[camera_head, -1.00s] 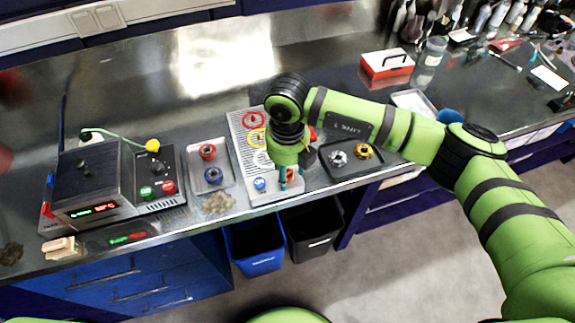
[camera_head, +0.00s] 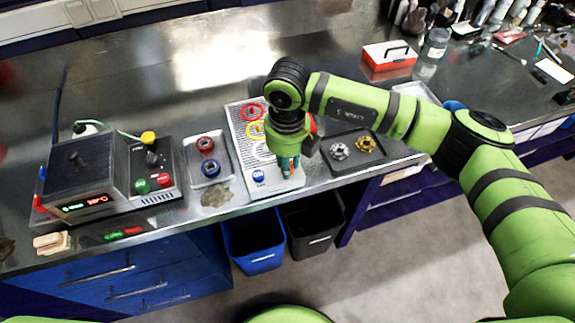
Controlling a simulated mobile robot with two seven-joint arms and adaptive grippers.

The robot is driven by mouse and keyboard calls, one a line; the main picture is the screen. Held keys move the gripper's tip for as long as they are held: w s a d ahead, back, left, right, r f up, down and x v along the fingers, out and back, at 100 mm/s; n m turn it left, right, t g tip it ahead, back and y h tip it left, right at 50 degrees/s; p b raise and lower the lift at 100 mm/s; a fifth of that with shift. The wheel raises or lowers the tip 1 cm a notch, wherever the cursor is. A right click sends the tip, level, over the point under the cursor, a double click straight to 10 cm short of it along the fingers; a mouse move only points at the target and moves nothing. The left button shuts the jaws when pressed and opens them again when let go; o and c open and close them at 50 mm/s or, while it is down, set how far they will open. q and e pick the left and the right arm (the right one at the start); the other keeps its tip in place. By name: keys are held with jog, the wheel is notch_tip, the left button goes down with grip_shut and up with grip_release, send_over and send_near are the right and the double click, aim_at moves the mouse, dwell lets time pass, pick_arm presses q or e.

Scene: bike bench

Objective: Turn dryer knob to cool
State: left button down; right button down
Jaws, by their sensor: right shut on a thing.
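The dryer (camera_head: 85,178) is a dark box at the left of the bench, with a lit green and red display on its front. Its side control panel has a dark knob (camera_head: 152,158) with a yellow piece (camera_head: 148,137) just behind it, plus a green button (camera_head: 142,186) and a red button (camera_head: 165,181). I cannot read the knob's setting. My right gripper (camera_head: 287,168) points down over the right side of the pale board (camera_head: 243,136), well right of the dryer. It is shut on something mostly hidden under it. My left gripper is not in view.
A tray (camera_head: 190,152) with a red and a blue ringed part lies between dryer and board. A dark tray (camera_head: 330,163) holds a silver and a gold part. A red-and-white box (camera_head: 388,55) stands farther back. A wooden block (camera_head: 52,243) lies at the front left edge.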

jog(key=n+b, duration=0.3)
jog(key=b, duration=0.1)
jog(key=n+b, duration=0.3)
jog(key=b, duration=0.1)
jog(key=n+b, duration=0.2)
jog(key=b, duration=0.2)
jog(key=shift+f+n+b, duration=0.3)
jog(key=shift+f+n, duration=0.05)
jog(key=shift+n, duration=0.05)
jog(key=shift+r+n+b, duration=0.2)
jog(key=shift+n+b, duration=1.2)
jog(key=shift+n, duration=0.3)
jog(key=c, duration=1)
grip_release()
jog(key=shift+r, duration=0.1)
notch_tip(320, 180, up, 12)
